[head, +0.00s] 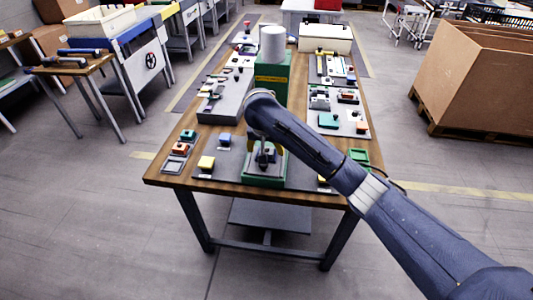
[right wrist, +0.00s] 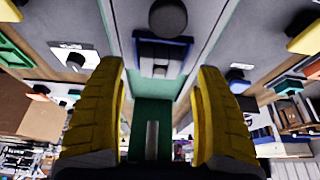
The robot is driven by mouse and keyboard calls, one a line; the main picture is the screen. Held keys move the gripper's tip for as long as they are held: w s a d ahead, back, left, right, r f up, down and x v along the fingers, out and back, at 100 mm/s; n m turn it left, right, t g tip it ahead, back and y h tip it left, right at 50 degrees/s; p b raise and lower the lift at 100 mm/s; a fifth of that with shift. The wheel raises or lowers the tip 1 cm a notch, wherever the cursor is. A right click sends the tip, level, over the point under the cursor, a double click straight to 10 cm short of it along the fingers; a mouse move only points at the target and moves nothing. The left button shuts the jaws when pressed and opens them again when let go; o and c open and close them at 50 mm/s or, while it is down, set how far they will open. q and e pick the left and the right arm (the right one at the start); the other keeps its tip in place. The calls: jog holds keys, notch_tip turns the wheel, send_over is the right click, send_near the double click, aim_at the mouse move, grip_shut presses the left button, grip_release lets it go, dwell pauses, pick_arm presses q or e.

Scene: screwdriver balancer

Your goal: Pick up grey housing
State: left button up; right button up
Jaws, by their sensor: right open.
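My right gripper (head: 264,156) is over the front middle of the wooden table, pointing down at a green fixture (head: 265,181). In the right wrist view its two yellow fingers (right wrist: 160,72) are spread apart with nothing clearly held between them. Beyond the fingertips, a blue-edged part with a grey middle (right wrist: 162,54) sits between pale side strips, with a dark round knob (right wrist: 167,16) above it. I cannot tell for certain which part is the grey housing. My arm and gripper hide some of the fixture in the head view. My left gripper is not in view.
Small coloured parts lie on grey mats along both sides of the table (head: 160,174). A green stand with a white cylinder (head: 272,45) rises behind the gripper. A cardboard box (head: 480,80) stands right.

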jog(key=shift+x, duration=0.8)
jog(key=c, duration=1.3)
